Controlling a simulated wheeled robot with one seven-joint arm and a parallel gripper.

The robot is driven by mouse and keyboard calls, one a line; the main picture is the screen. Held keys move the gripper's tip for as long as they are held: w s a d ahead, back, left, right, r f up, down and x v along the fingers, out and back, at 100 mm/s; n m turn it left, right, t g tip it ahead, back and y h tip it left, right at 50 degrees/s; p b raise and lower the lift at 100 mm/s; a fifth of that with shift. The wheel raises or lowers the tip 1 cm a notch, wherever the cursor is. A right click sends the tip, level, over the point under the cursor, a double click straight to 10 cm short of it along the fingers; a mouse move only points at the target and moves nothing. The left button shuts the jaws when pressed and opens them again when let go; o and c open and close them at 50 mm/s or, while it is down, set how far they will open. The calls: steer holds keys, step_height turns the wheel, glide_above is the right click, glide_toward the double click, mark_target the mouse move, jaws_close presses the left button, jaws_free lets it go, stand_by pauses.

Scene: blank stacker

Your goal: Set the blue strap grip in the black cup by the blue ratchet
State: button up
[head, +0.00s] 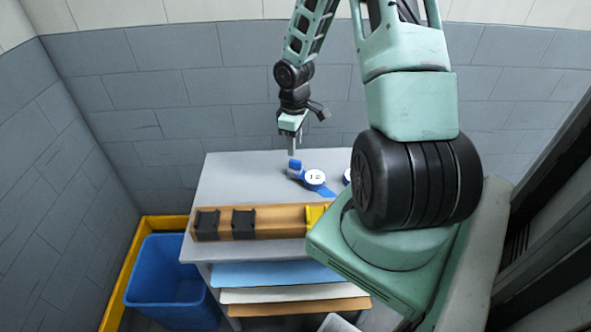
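My gripper (292,153) points down above the far part of the grey table. Its fingers are seen nearly edge-on, so I cannot tell whether they are open or shut. A small blue piece (294,166), perhaps the blue strap grip, shows right below the fingertips; whether they touch it is unclear. Beside it on the right is a round blue item with a white label (315,177) and a blue strap (329,192). Another blue and white item (347,176) is partly hidden by my arm. Two black holders (207,224) (243,224) sit on a wooden block; which is the black cup is unclear.
The wooden block (273,221) runs along the table's (228,178) front edge, with a yellow holder (314,215) partly behind my arm. Coloured shelves (272,274) lie below. A blue bin (162,278) stands left. The table's far left is clear.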

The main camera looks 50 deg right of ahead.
mark_target(295, 161)
steer(key=f, duration=0.5)
steer(key=f+p, duration=0.1)
steer(key=f, duration=0.2)
steer(key=shift+w+d, duration=0.1)
steer(key=shift+d, duration=0.25)
steer(key=shift+c, duration=0.4)
jaws_close()
